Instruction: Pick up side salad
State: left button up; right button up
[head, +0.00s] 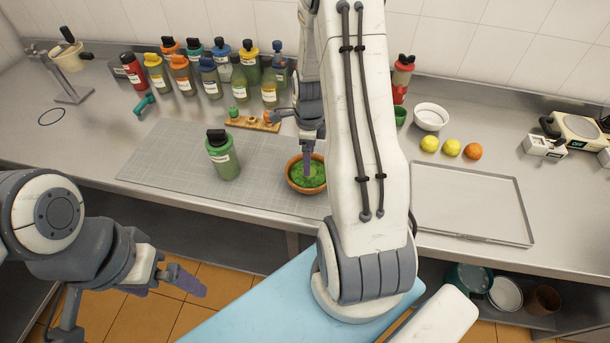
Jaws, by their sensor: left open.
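The side salad is a brown-orange bowl (299,187) filled with chopped greens. It sits upright on the gridded mat, just left of my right arm, which covers part of its right side. My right gripper (308,166) points down at the bowl, with a purple fingertip over or in the greens. The overlap hides whether its fingers are apart or on the rim. My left gripper (178,283) is open and empty at the lower left, in front of the counter and well away from the bowl.
A green bottle (223,160) stands on the gridded mat (160,165) left of the bowl. Several sauce bottles (210,78) stand behind, with a small wooden rack (252,124). Right of my arm are a white bowl (431,117), fruit (452,147) and an empty tray (470,205).

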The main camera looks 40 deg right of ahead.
notch_tip(320, 180, down, 5)
jog(key=shift+s+f+p, duration=0.1)
jog(key=shift+s+p, duration=0.05)
jog(key=shift+p, duration=1.05)
jog(key=shift+f, duration=0.25)
jog(key=c, duration=1.3)
